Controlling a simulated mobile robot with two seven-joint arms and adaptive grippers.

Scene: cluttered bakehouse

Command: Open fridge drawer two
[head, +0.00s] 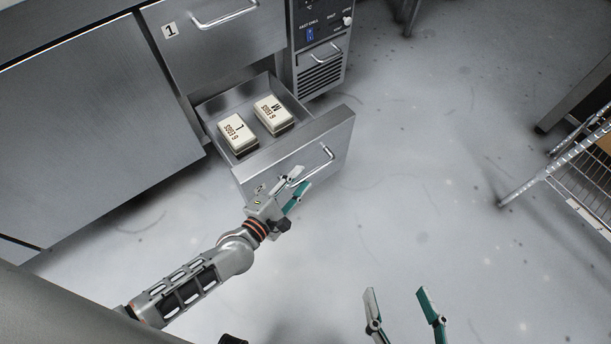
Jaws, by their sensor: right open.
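The lower fridge drawer (340,124) is pulled well out below the drawer marked 1 (215,45). A small label on its front is partly hidden and I cannot read it. Its bar handle (326,154) is on the front face. My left gripper (303,179) is at the left end of this handle, its fingers a little apart. I cannot tell whether they grip the bar. My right gripper (399,294) is open and empty over the floor at the bottom, well apart from the drawer.
Two cartons lie in the drawer, one marked L (237,133) and one marked M (273,114). A control panel with a vent (320,75) stands right of the drawers. A wire rack (585,170) stands at the right edge. The floor between is clear.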

